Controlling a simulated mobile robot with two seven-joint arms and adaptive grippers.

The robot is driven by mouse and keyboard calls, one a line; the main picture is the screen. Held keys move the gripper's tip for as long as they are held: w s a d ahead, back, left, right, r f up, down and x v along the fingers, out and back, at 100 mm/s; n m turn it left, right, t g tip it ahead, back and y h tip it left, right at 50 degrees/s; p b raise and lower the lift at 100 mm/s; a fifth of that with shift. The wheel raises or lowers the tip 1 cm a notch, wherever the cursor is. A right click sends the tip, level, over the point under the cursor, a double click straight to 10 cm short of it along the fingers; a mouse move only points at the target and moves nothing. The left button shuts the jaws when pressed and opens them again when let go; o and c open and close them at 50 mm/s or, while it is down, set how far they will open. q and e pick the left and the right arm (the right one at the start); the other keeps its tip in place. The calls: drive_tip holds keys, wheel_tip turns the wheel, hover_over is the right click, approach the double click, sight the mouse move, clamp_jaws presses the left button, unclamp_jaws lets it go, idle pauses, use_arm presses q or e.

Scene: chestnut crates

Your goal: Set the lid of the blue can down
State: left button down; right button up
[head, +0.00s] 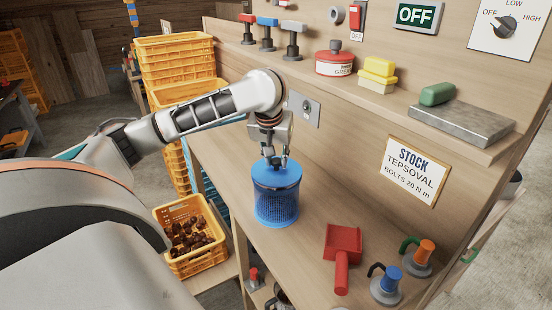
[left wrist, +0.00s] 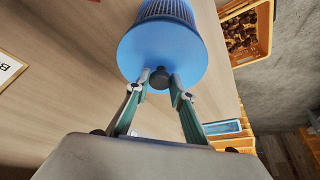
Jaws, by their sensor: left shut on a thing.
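The blue can (head: 276,205) with ribbed sides stands upright on the wooden bench. Its blue lid (head: 268,178) is at the can's top, roughly level; I cannot tell whether a small gap lies between them. My left gripper (head: 276,160) points down from above, its fingers shut on the lid's dark knob. In the left wrist view my left gripper (left wrist: 160,82) has a fingertip on either side of the knob, with the lid (left wrist: 142,52) beyond it and the can's ribbed side (left wrist: 168,10) behind. My right gripper is not in view.
A yellow crate (head: 197,262) of chestnuts is lower left. Tall stacked crates (head: 178,60) stand behind.

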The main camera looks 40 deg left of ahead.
use_arm(q)
drive_tip(key=shift+f, duration=0.65)
drive_tip(key=c, duration=1.7)
unclamp_jaws()
drive_tip(key=v, duration=1.2)
